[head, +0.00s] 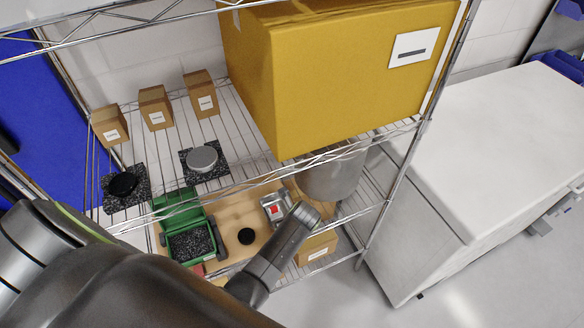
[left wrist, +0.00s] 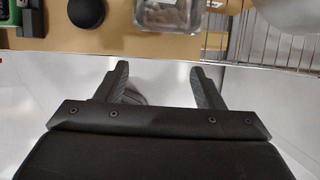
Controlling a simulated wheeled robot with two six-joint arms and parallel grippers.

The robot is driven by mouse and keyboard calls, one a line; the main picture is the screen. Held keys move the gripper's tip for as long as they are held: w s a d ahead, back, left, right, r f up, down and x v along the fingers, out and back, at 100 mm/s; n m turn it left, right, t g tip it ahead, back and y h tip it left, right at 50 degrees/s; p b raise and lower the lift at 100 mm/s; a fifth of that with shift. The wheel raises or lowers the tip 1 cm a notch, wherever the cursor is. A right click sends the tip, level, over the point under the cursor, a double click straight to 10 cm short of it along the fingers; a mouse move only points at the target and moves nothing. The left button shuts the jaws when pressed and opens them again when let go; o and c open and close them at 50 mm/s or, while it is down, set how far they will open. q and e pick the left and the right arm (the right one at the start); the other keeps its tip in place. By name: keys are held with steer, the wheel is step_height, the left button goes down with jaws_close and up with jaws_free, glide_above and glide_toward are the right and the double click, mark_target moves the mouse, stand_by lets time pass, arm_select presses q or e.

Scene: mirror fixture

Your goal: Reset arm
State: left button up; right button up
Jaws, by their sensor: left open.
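My left gripper (left wrist: 158,70) is open in the left wrist view, with nothing between its dark fingers. It is just short of the shelf's front edge, with pale floor below it. In the head view my left arm comes in from the lower left, large and dark, and a link of it reaches toward the lower shelf; I cannot make out its fingers there. A wooden board (head: 262,230) lies on the lower shelf with a black disc (head: 246,236) on it. The disc (left wrist: 183,18) also shows in the left wrist view. My right gripper is not in view.
A wire rack (head: 385,210) surrounds the space. It holds a green bin (head: 178,203) with dark granules, a metal pot (head: 333,181), a silver disc (head: 203,158), a large yellow box (head: 340,80) and small cartons (head: 155,108). A white cabinet (head: 470,150) stands right; floor in front is clear.

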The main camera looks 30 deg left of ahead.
arm_select(q)
steer(key=s+a+f+n+h+b, duration=0.1)
steer(key=s+f+n+b, duration=0.4)
steer(key=s+f, duration=0.6)
steer(key=s+a+f+n+h+b, duration=0.15)
steer(key=s+f+n+b, duration=0.25)
steer(key=s+f+n, duration=0.75)
steer(key=s+a+f+n+b, duration=0.2)
steer(key=s+f+n, duration=0.3)
steer(key=s+f, duration=0.2)
steer(key=s+a+f+n+g+b, duration=0.1)
steer(key=s+a+f+n+b, duration=0.1)
steer(key=s+f, duration=0.6)
steer(key=s+n+b, duration=0.1)
steer(key=s+n, duration=0.1)
steer(key=shift+s+a+f+n, duration=0.2)
steer(key=shift+s+a+n, duration=0.05)
steer(key=shift+a+n, duration=0.1)
